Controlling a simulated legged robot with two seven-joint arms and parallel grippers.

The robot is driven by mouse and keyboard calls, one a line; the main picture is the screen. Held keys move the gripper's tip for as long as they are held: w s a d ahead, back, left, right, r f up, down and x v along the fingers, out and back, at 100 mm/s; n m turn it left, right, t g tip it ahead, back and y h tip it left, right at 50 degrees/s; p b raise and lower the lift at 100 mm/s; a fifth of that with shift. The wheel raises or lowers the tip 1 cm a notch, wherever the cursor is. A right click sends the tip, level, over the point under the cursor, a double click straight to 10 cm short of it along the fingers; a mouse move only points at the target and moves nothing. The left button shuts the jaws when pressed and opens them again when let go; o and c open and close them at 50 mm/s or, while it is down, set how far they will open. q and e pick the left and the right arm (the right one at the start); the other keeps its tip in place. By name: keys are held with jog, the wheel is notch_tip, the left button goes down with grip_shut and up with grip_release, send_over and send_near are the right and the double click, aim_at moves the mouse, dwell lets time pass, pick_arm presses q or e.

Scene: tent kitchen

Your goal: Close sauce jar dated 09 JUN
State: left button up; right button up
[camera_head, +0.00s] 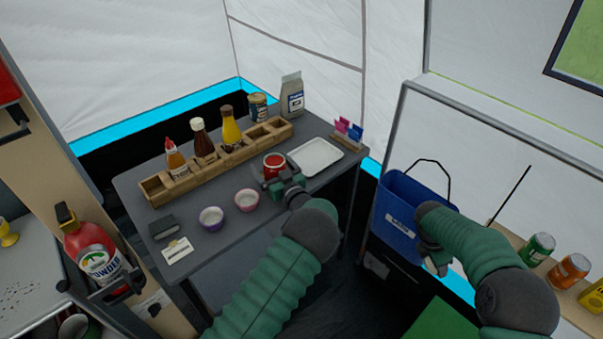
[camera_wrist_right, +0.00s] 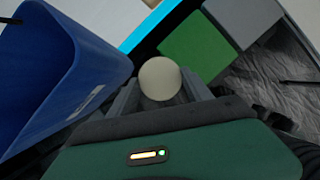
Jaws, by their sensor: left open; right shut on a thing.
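A small red jar (camera_head: 274,162) with a pale rim stands on the grey table, near the white tray; I cannot read a date on it. My left gripper (camera_head: 271,181) is open right at the jar's near side, and its fingers partly hide the jar's lower part. I cannot tell whether they touch it. My right gripper (camera_head: 437,263) is off the table, in front of the blue bin. In the right wrist view it is shut on a round cream-coloured thing (camera_wrist_right: 160,79), which may be a lid.
On the table (camera_head: 130,187) stand a wooden rack (camera_head: 152,191) with sauce bottles, a purple bowl (camera_head: 211,218), a pink bowl (camera_head: 247,200), a white tray (camera_head: 315,156) and a card (camera_head: 177,251). The blue bin (camera_head: 398,212) hangs right of the table; it also shows in the right wrist view (camera_wrist_right: 50,75).

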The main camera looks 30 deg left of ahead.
aim_at(270, 156)
pick_arm(q)
jog(key=shift+d, duration=0.1)
jog(key=shift+c, duration=0.3)
jog(key=c, duration=1.9)
grip_shut()
jog(key=shift+r, duration=0.2)
jog(key=shift+r+p, duration=0.3)
jog(key=shift+r, duration=1.35)
pick_arm(e)
jog(key=shift+r, duration=0.2)
pick_arm(q)
jog(key=s+d+r+p, duration=0.1)
jog(key=s+d, duration=0.9)
jog(key=s, duration=0.2)
jog(key=shift+d+r, duration=0.2)
jog(key=shift+d, duration=0.05)
pick_arm(e)
jog(key=shift+r, duration=0.6)
